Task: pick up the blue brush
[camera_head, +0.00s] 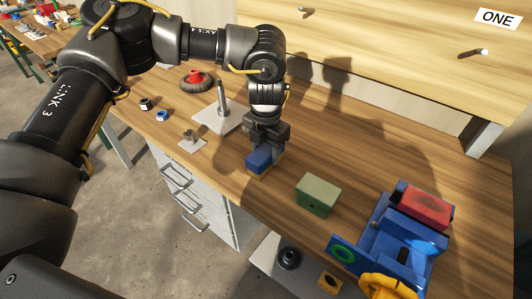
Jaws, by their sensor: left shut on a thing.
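The blue brush (258,158) is a small blue block with a pale lower edge. It sits at or just above the wooden table, left of the green block. My left gripper (266,141) comes down from above and is shut on the blue brush. The fingers cover the brush's upper part, and I cannot tell whether its underside touches the table. My right gripper is not in view.
A green block (318,194) lies to the right on the table (285,215). Farther right is a blue vise (391,239) with a red block (426,206). A metal peg on a plate (221,105), a red-topped wheel (196,80) and small nuts stand behind left. A raised shelf (390,40) runs along the back.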

